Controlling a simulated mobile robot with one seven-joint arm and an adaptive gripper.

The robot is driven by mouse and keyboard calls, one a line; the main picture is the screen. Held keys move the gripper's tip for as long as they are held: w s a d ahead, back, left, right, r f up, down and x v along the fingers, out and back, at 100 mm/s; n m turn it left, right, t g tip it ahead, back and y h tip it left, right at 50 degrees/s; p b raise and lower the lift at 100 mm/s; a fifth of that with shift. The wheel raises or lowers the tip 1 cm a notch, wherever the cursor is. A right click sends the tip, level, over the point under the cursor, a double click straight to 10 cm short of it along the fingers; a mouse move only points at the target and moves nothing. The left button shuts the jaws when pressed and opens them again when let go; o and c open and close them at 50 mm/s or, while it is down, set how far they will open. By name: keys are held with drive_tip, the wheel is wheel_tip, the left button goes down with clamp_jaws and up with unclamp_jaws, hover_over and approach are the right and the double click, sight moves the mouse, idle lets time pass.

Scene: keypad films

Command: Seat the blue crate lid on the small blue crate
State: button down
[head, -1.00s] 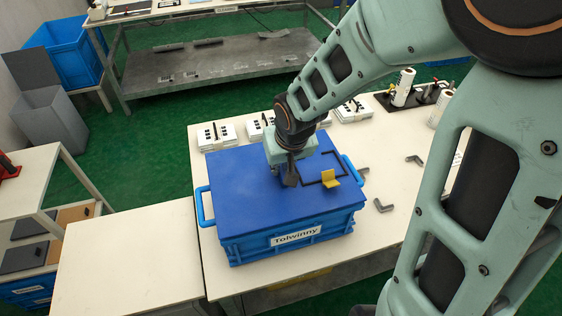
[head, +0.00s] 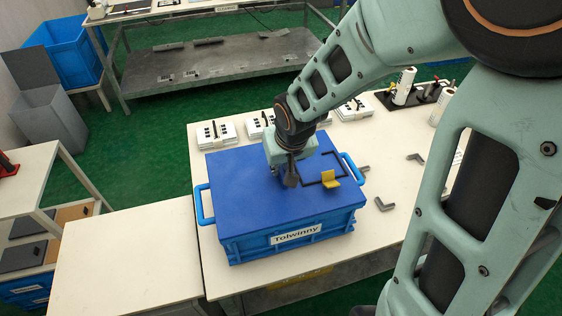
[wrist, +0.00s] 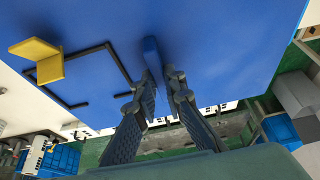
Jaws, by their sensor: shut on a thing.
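The blue crate lid (head: 245,188) is a flat blue panel with a dark line outline and a small yellow bracket (head: 330,178) on it. It lies over the top of the small blue crate (head: 262,248), which has a "Tolwinny" label and blue handles at both ends. The lid looks roughly aligned with the crate; I cannot tell whether its edges sit fully flush. My gripper (head: 291,181) points down at the middle of the lid. In the wrist view, my gripper (wrist: 166,78) is shut on the lid's raised blue grip (wrist: 152,55). The crate's inside is hidden.
The crate stands on a white table (head: 385,235). Stacks of white boxed items (head: 216,134) line its back edge. Grey brackets (head: 384,204) lie to the right, and white rolls (head: 403,87) stand at the back right. A bare white tabletop (head: 130,250) adjoins on the left.

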drive_tip(key=c, duration=1.9)
unclamp_jaws()
drive_tip(key=shift+c, duration=0.2)
drive_tip(key=shift+f, duration=0.1)
